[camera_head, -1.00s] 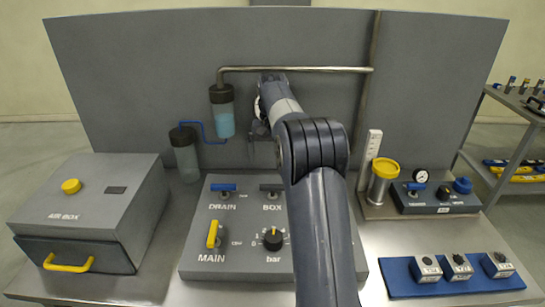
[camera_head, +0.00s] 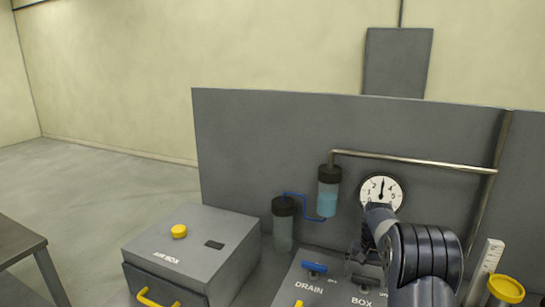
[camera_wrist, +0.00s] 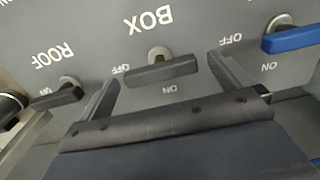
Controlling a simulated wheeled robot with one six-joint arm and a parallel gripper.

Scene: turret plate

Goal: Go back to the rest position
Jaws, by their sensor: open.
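My gripper (camera_head: 362,256) is in front of the valve panel, over the black BOX lever (camera_head: 364,281) in the head view. In the wrist view my gripper (camera_wrist: 162,80) is open, with its two fingers spread to either side of the BOX lever (camera_wrist: 160,71). Nothing is held between them. Whether a finger touches the lever cannot be told. The black ROOF lever (camera_wrist: 57,97) is to the left and the blue DRAIN lever (camera_wrist: 290,38) to the right in the wrist view. My arm covers the panel's right part in the head view.
A grey AIR BOX (camera_head: 190,250) with a yellow knob stands left of the panel. Two cylinders, a pipe (camera_head: 420,162) and a round gauge (camera_head: 382,192) are close behind my gripper. Open floor (camera_head: 100,190) lies left.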

